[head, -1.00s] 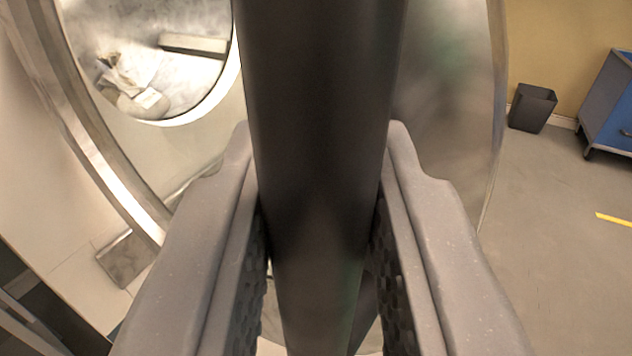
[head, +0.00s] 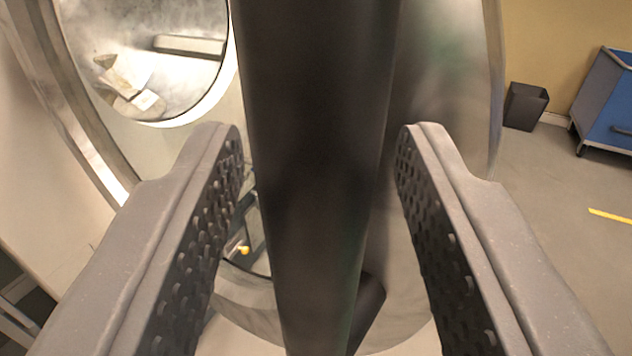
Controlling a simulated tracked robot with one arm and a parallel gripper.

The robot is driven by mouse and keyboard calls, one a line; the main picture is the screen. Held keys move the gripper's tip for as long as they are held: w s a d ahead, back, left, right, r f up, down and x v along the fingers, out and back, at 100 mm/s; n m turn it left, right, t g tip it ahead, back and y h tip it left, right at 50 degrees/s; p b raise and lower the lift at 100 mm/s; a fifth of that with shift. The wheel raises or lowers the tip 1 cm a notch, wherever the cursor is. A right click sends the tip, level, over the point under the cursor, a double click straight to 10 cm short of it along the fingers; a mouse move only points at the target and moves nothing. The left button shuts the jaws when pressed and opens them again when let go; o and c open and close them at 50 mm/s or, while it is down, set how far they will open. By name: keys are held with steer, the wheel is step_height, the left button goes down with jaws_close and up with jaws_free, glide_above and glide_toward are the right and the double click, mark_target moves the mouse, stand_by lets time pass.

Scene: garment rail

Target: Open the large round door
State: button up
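The large round door (head: 448,110) is a shiny metal disc that stands swung out from its round frame (head: 60,85), with the opening showing at the left. A thick dark bar (head: 315,150), which looks like the door's handle, runs down the middle of the view in front of the door. My gripper (head: 318,135) is open, with one textured finger on each side of the bar. Gaps show between both fingers and the bar, so it is not gripped. The bar hides the middle of the door.
Through the round opening, pale items (head: 128,85) lie inside the chamber. A black bin (head: 525,106) and a blue cabinet on wheels (head: 606,105) stand by the wall at the right. The grey floor at the right is clear, with a yellow stripe (head: 610,217).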

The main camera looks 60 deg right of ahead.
stand_by(0.3)
steer(key=b+v, duration=0.4)
steer(key=v, duration=0.8)
stand_by(0.5)
stand_by(0.6)
